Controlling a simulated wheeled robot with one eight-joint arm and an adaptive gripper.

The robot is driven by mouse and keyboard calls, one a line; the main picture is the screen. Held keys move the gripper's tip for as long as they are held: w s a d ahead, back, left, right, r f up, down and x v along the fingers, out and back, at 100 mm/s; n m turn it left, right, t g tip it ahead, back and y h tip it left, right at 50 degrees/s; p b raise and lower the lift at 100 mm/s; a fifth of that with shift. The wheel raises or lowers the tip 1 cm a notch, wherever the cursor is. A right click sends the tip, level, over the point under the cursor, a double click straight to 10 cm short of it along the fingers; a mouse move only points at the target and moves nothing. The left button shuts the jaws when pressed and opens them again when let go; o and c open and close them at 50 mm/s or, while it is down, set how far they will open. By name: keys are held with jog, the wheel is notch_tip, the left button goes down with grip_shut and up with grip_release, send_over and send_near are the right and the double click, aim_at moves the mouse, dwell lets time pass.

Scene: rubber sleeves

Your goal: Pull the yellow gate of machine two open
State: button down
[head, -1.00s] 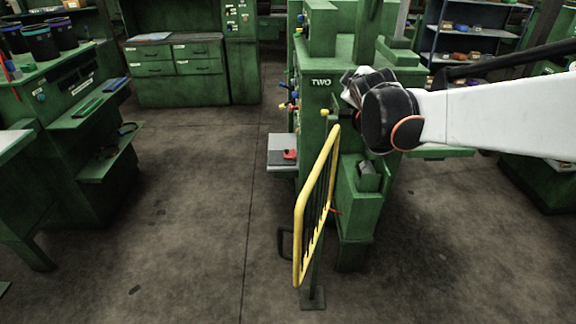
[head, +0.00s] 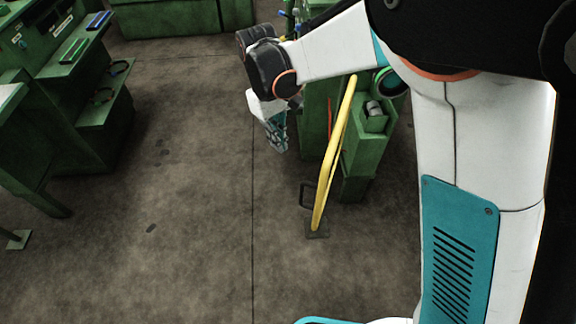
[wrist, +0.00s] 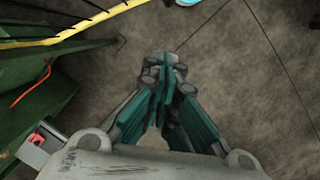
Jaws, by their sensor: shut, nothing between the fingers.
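The yellow gate (head: 335,150) is seen almost edge-on in the head view, beside the green machine (head: 368,150). A dark loop handle (head: 306,194) stands out on its left side, low down. In the wrist view the gate (wrist: 85,25) crosses the top left as a yellow bar with dark bars behind it. My gripper (head: 281,147) hangs to the left of the gate, fingers pointing down, apart from it. In the wrist view my gripper (wrist: 163,62) is shut and empty, over bare floor. My arm hides most of the machine's upper part and its label.
A green workbench (head: 95,110) with shelves stands at the left. Green drawers (head: 180,15) stand at the back. The floor (head: 200,200) between bench and gate is clear. A grey tray (wrist: 38,145) with a red item lies lower left in the wrist view.

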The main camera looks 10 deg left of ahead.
jog(key=s+d+f+b, duration=0.1)
jog(key=s+d+f, duration=0.1)
jog(key=f, duration=0.3)
jog(key=s+d+f, duration=0.2)
jog(key=f, duration=0.2)
jog(key=shift+s+d+f+b, duration=0.35)
jog(key=shift+b, duration=0.05)
jog(key=shift+n, duration=0.7)
jog(key=d, duration=0.2)
jog(key=s+d+b, duration=0.1)
jog(key=d, duration=0.2)
jog(key=s+d, duration=0.1)
jog(key=d, duration=0.2)
jog(key=shift+s+d+b, duration=0.1)
jog(key=shift+s+b, duration=0.15)
jog(key=shift+b, duration=0.1)
